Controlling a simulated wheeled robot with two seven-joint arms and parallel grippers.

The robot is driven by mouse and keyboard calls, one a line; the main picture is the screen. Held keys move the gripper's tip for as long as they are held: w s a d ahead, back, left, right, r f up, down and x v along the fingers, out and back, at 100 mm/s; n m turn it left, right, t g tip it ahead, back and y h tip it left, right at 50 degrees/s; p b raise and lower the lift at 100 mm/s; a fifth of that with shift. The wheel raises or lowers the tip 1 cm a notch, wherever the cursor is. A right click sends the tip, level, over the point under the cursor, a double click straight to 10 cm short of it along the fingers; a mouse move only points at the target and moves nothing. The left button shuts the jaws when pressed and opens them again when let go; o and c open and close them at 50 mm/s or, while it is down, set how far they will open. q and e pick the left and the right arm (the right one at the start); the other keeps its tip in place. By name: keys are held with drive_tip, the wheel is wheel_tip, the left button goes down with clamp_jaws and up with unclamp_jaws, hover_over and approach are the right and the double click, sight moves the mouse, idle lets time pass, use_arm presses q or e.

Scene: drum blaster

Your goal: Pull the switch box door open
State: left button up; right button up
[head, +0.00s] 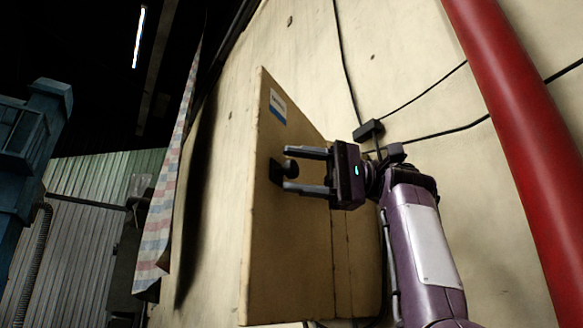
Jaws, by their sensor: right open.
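The switch box is a tan box on the cream wall, in the middle of the head view. Its door (290,235) is a tall tan panel with a blue and white label (278,106) near the top. A black knob handle (280,170) sits on the door near its left edge. My right gripper (306,172) comes in from the right, open, its two fingers pointing left at the knob. One fingertip is level with the knob's top and the other lies just below it. Contact is unclear. I see no clear gap at the door's edge. My left gripper is out of view.
A thick red pipe (520,140) runs down the wall at the right. Black cables and a small black junction piece (368,130) are on the wall above my right wrist. Blue machinery (28,140) stands at the far left.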

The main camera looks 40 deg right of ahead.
drive_tip(key=p+v, duration=0.1)
drive_tip(key=v, duration=0.5)
drive_tip(key=shift+d, duration=0.2)
drive_tip(key=shift+s, duration=0.1)
